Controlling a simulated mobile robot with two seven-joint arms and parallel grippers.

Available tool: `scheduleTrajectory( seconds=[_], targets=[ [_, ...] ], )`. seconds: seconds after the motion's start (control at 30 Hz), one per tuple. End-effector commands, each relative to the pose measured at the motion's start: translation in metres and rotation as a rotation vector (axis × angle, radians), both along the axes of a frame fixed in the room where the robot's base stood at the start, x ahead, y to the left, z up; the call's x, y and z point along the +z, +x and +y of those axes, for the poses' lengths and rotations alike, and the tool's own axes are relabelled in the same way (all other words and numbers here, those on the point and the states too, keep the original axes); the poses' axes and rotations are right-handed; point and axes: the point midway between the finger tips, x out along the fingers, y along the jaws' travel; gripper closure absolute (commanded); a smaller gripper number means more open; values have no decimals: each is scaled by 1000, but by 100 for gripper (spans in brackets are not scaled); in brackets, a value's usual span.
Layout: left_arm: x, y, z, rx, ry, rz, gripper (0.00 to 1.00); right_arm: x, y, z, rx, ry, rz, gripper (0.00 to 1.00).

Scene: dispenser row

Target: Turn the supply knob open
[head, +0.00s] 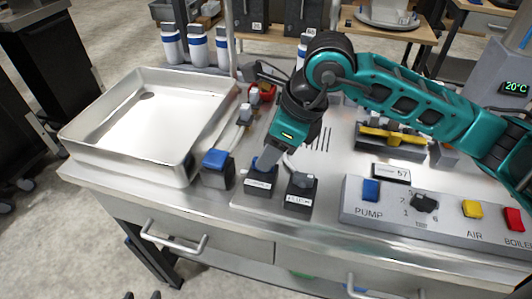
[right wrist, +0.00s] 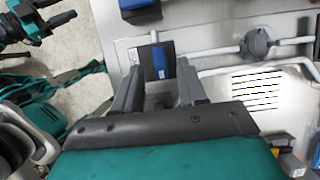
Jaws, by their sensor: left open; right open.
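A small dark box with a white label (head: 258,184) and a blue knob stands at the front of the steel counter. The label is too small to read, so I cannot tell whether this is the supply knob. In the right wrist view the blue knob (right wrist: 159,63) lies just beyond and between my right fingertips. My right gripper (head: 267,160) is open and points down at that box, partly covering the knob; I cannot tell if it touches. Beside it is a similar box with a grey knob (head: 301,181).
A blue-topped box (head: 216,162) stands close to the left, next to a steel basin (head: 75,131). A panel with PUMP, AIR and BOILER buttons (head: 440,225) lies to the right. A pipe with a grey valve (right wrist: 257,43) runs beside the knob.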

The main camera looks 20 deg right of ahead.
Motion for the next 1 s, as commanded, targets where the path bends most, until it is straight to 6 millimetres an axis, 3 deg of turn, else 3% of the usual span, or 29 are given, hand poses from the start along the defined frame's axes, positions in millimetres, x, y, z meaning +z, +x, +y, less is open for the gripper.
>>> scheduleTrajectory(
  seconds=[0.2, 0.53, 0.9, 1.0],
  targets=[
    [0, 0, 0, 0, 0, 0, 50, -19, 4, 7, -1, 2, 1, 58],
    [1, 0, 1, 1, 1, 0, 50, -21, 5, 7, -1, 2, 1, 59],
    [1, 1, 1, 2, 1, -2, 50, -21, 5, 7, -1, 2, 1, 95],
    [1, 2, 1, 2, 1, -4, 50, -21, 5, 7, -1, 2, 1, 100]
  ],
)
